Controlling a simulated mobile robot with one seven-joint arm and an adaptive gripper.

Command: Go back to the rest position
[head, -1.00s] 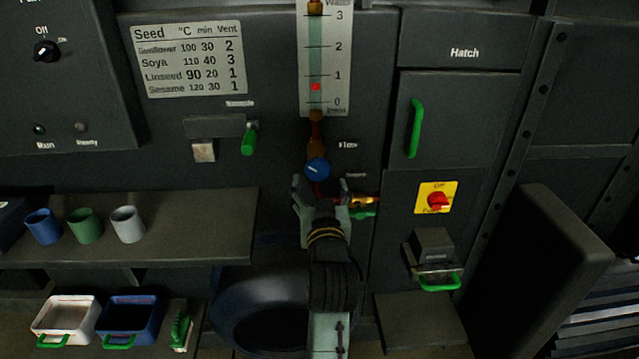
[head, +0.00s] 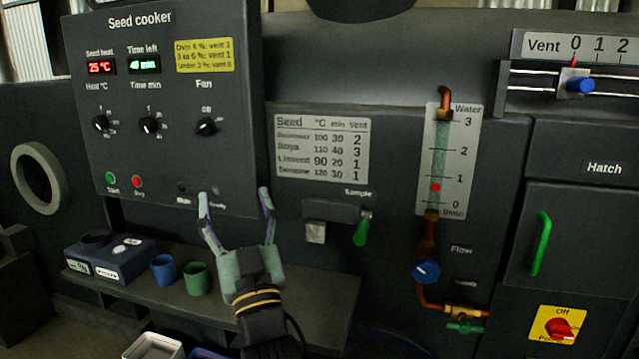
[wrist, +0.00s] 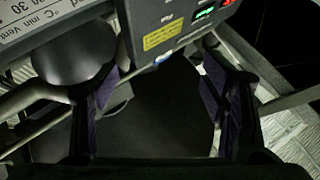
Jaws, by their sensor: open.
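My gripper (head: 237,215) is open and empty in the head view. It is raised in front of the lower right of the seed cooker panel (head: 160,110), above the shelf. Its two fingers point up and are spread apart. In the wrist view the fingers (wrist: 165,100) stand wide apart with nothing between them. Part of the cooker panel with its yellow label (wrist: 166,33) shows beyond them. My wrist covers part of the shelf.
A shelf (head: 320,300) below holds a grey-blue box (head: 110,258), a blue cup (head: 164,269) and a green cup (head: 198,278). To the right are the green sample handle (head: 363,228), the blue flow knob (head: 426,271), copper pipe and the hatch's green handle (head: 541,243).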

